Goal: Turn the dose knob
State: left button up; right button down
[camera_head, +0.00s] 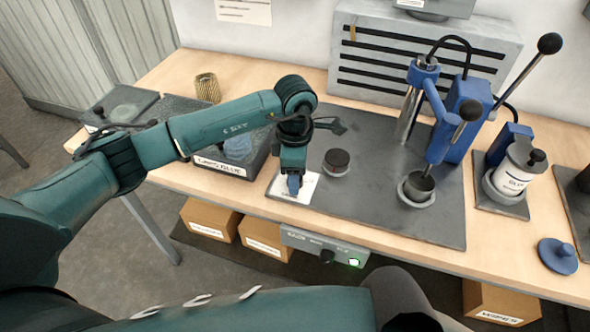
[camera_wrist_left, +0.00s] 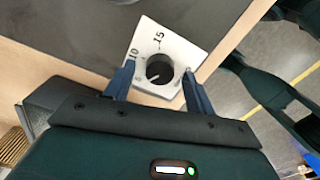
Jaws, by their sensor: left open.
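The dose knob (camera_wrist_left: 159,68) is a black round knob on a white dial plate (camera_wrist_left: 181,49) marked 10 and 15, in the left wrist view. A pale pointer mark on it faces the lower left of that view. My left gripper (camera_wrist_left: 158,72) is open, with one blue finger on each side of the knob; I cannot tell whether they touch it. In the head view the left gripper (camera_head: 293,187) points down over the white plate (camera_head: 308,188) and hides the knob. My right gripper is not in view.
A dark round part (camera_head: 336,160) sits on the grey mat (camera_head: 385,205) right of the gripper. A blue lever press (camera_head: 462,115) stands farther right, beside a white jar (camera_head: 514,170). A tray (camera_head: 222,165) is on the left. A control box (camera_head: 325,250) hangs under the front edge.

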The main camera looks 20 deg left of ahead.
pick_arm(q)
jog(key=shift+f, duration=0.25)
jog(key=c, duration=1)
